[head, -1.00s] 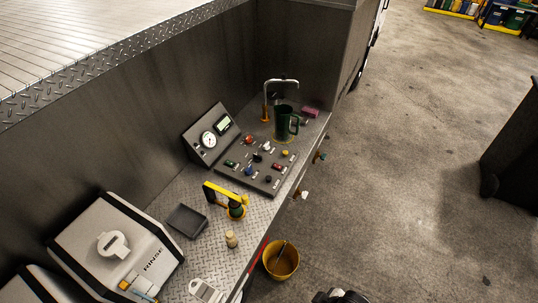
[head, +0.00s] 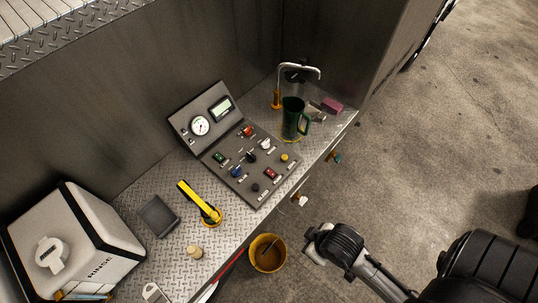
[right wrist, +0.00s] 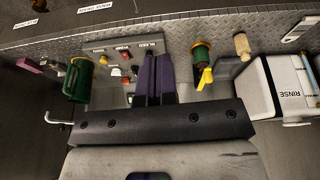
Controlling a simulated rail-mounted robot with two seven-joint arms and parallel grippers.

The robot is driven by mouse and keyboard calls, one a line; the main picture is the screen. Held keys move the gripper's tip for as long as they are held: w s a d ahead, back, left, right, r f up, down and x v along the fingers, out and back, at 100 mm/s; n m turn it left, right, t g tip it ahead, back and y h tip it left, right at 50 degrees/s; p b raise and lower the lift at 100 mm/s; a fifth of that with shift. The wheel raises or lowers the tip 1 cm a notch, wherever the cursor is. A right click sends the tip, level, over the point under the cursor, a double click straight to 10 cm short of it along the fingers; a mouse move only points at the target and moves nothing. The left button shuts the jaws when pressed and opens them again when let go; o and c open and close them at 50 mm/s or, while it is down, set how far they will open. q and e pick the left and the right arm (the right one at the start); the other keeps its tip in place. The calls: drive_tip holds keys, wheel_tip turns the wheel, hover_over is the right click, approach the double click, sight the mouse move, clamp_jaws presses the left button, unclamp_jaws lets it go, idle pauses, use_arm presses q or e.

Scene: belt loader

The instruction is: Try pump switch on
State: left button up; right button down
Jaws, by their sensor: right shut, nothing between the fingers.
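The dark control panel (head: 248,166) lies on the metal bench with several coloured switches and knobs. A red rocker switch (head: 271,173) is near its front edge, between a yellow knob (head: 285,157) and a black knob (head: 255,188). In the right wrist view the red switch (right wrist: 126,56) shows left of my right gripper (right wrist: 152,78). Its two purple fingers are together, empty, and hide part of the panel. In the head view my right arm is at lower right, apart from the panel. My left gripper is not in view.
A yellow-handled tool (head: 198,201), dark tray (head: 158,215), and rinse box (head: 68,240) are left. A yellow bucket (head: 267,253) is below the bench edge.

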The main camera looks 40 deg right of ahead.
drive_tip(key=w+a+f+m+y+b, duration=0.25)
drive_tip(key=w+f+b, duration=0.4)
drive_tip(key=w, duration=0.35)
drive_tip(key=m+g+h+b, duration=0.2)
drive_tip(key=m+h+b, duration=0.1)
drive_tip(key=m+b, duration=1.05)
hover_over(267, 171)
drive_tip(key=s+p, duration=0.2)
drive_tip(key=f+m, duration=0.1)
drive_tip(key=m, duration=0.1)
drive_tip(key=shift+w+d+y, duration=0.15)
drive_tip(key=shift+d+y, duration=0.05)
drive_tip(key=shift+y, duration=0.05)
drive_tip(key=shift+f, duration=0.1)
drive_tip(key=f, duration=0.3)
drive_tip(key=w+f, duration=0.1)
drive_tip(key=f, duration=0.7)
drive_tip(key=shift+w+a+f, duration=0.15)
drive_tip(key=shift+w+f, duration=0.1)
drive_tip(key=shift+w, duration=0.05)
drive_tip(key=shift+w+f, duration=0.15)
drive_tip(key=shift+f, duration=0.95)
